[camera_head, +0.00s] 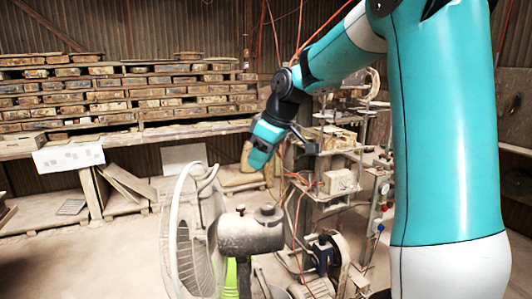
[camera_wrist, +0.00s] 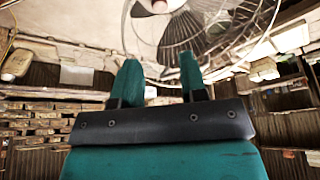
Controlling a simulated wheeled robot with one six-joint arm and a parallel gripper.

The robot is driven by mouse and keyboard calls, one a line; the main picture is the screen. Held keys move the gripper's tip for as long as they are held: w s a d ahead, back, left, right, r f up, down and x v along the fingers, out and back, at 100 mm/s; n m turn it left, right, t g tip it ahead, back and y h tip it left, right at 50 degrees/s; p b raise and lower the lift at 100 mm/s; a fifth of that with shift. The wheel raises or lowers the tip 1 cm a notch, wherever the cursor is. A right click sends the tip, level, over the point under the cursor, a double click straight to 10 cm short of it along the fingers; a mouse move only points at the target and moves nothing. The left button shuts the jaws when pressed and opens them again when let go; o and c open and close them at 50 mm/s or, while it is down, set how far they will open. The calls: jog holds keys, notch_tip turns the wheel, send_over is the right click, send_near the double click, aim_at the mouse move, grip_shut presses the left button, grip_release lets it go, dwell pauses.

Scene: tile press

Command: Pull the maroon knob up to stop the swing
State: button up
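A dusty standing fan is in the lower middle of the head view, with a pale wire cage (camera_head: 190,235) facing left and a grey-brown motor housing (camera_head: 250,237). My gripper (camera_head: 259,164) is above the housing, apart from the knob, pointing down. In the wrist view, my gripper's two fingers (camera_wrist: 160,85) are spread with nothing between them. The fan cage (camera_wrist: 205,30) fills the top of that view; I cannot identify the knob there.
Wooden shelves (camera_head: 120,95) stacked with tile-like pieces line the back wall. A machine with hoses (camera_head: 335,165) stands right behind the fan, with a motor (camera_head: 325,255) low beside it. A bright green post (camera_head: 230,280) shows below the fan housing. The floor at left is mostly clear.

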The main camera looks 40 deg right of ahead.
jog(key=shift+v, duration=1.6)
jog(key=s+a+f+n+g+y+b, duration=0.15)
jog(key=s+a+f, duration=0.25)
jog(key=a, duration=0.5)
jog(key=s+a+f+m+b, duration=0.1)
jog(key=s+a+f+b, duration=0.3)
jog(key=a, duration=0.5)
jog(key=s+a+f, duration=0.2)
jog(key=s, duration=0.3)
jog(key=s+a+f+g, duration=0.1)
jog(key=s+a+f, duration=0.1)
jog(key=s, duration=0.3)
jog(key=s+a+f+g+b, duration=0.1)
jog(key=s+a+f, duration=0.1)
jog(key=s+a, duration=0.2)
jog(key=shift+s+f+n, duration=0.3)
jog(key=shift+s+n, duration=0.15)
jog(key=shift+s, duration=0.05)
jog(key=shift+g+y, duration=0.25)
